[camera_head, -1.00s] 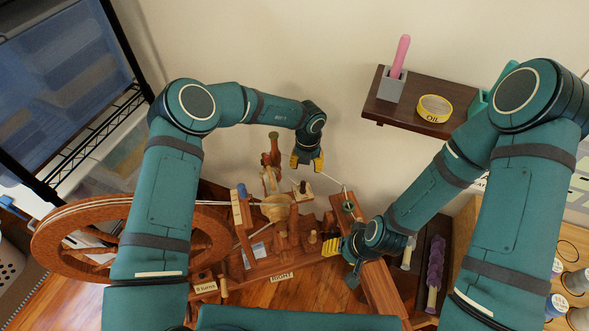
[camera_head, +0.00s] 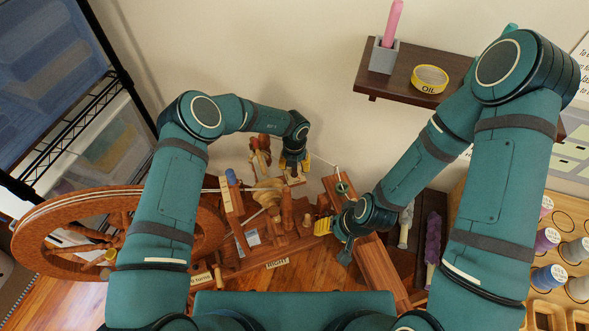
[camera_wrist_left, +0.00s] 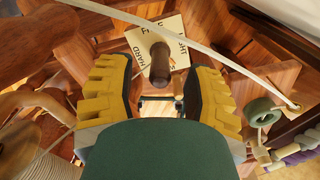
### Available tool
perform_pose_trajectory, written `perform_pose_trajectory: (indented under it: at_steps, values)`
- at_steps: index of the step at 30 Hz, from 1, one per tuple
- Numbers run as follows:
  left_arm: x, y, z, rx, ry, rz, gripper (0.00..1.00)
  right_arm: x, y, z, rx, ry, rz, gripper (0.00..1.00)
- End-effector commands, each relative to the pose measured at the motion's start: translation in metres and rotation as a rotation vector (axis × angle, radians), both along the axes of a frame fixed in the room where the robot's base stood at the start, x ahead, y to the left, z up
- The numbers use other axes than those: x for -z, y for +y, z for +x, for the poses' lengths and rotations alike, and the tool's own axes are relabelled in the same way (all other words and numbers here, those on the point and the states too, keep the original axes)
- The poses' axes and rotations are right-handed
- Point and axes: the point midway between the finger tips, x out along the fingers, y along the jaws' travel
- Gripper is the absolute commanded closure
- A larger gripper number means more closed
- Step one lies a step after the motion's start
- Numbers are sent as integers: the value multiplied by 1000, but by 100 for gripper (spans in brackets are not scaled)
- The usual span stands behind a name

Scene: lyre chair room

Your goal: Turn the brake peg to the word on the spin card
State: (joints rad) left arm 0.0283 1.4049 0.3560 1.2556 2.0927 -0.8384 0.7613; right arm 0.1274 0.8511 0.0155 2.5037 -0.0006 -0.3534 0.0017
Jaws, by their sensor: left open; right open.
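In the left wrist view the dark brown brake peg (camera_wrist_left: 160,64) stands in front of a cream dial card (camera_wrist_left: 158,38) printed with words; "HARD" reads at its left, the others are partly hidden. My left gripper (camera_wrist_left: 160,95) is open, one yellow-padded finger on each side of the peg, with gaps visible. In the head view my left gripper (camera_head: 295,168) is over the back of the spinning wheel's wooden frame (camera_head: 240,262). My right gripper (camera_head: 328,227) is open and apart, by the wooden post at right. Small labels read "RIGHT" (camera_head: 277,263) and, partly hidden, "turns" (camera_head: 200,279).
A large wooden wheel (camera_head: 50,214) stands at left. Spools (camera_head: 548,279) stand at far right. A pale cord crosses above the dial card in the left wrist view.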

Motion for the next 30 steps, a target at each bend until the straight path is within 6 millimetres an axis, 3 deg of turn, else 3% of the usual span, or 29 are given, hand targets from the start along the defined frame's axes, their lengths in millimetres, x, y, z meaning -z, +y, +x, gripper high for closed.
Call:
perform_pose_trajectory:
  at_steps: [5, 15, 20, 30]
  values:
    - [14, -1, 0, 1, 0, 0, 49, 4, 0, 1, 1, -2, 0, 48]
    - [16, 0, 0, 1, -1, 0, 46, 4, 0, 1, 0, -2, 0, 48]
    - [16, 0, 0, 1, 0, 0, 100, 4, 0, 1, 1, -2, 0, 48]
    - [16, 0, 0, 20, 0, 0, 100, 4, 0, 1, 1, -2, 0, 48]
